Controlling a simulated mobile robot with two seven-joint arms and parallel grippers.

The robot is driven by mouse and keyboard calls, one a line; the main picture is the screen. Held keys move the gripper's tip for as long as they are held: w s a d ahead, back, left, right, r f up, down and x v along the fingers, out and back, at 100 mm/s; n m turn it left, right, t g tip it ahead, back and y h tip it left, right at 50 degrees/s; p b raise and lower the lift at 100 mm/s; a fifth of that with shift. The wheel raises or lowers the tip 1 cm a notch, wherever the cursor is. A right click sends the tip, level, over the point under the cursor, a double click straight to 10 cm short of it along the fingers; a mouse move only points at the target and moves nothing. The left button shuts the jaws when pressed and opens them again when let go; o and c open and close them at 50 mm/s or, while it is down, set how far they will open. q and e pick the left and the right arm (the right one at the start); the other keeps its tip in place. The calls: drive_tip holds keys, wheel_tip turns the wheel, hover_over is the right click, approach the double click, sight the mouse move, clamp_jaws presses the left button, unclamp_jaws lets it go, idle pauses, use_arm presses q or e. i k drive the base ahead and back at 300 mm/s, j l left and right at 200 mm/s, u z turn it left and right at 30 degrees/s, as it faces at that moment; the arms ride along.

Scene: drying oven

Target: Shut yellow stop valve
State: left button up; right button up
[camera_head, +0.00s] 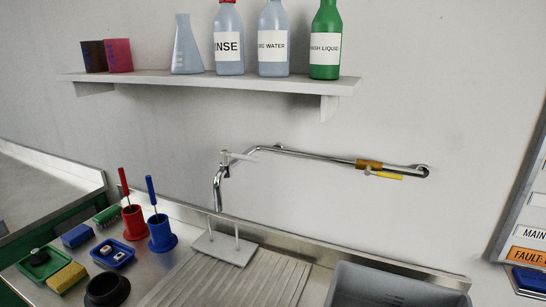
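The stop valve (370,164) has an orange-yellow body on a chrome pipe that runs along the wall, right of centre. Its yellow lever (388,176) lies just below the pipe, pointing right and roughly in line with it. A small grey stem joins the lever to the valve body. The pipe leads left to a chrome tap (218,187) with a down-turned spout and a pale handle on top. Neither of my grippers shows in this view.
A wall shelf (215,80) with bottles, a flask and boxes hangs above the pipe. Below are a ribbed drainboard (190,283), a grey basin (385,290), a pegged plate (226,249), and red and blue brush holders (161,234). A labelled board (530,215) stands at right. Space before the valve looks clear.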

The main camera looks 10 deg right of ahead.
sight(367, 172)
drive_tip(key=k+j+u, duration=0.15)
drive_tip(key=k, duration=0.45)
drive_tip(key=l+u, duration=0.1)
drive_tip(key=l, duration=0.3)
drive_tip(key=k+l+u, duration=0.15)
drive_tip(key=l, duration=0.25)
drive_tip(key=l+u, duration=0.1)
drive_tip(key=l, duration=0.35)
drive_tip(key=k+l+u, duration=0.1)
drive_tip(key=l, duration=0.25)
drive_tip(key=k+l+u, duration=0.1)
drive_tip(key=l, duration=0.3)
drive_tip(key=i+l+u, duration=0.1)
drive_tip(key=l, duration=0.25)
drive_tip(key=i+l, duration=0.25)
drive_tip(key=i+l+u, duration=0.15)
drive_tip(key=l, duration=0.3)
drive_tip(key=i+l, duration=0.15)
drive_tip(key=l, duration=0.2)
drive_tip(key=k+j, duration=0.15)
drive_tip(key=k, duration=0.3)
drive_tip(key=i+l, duration=0.2)
drive_tip(key=i, duration=0.3)
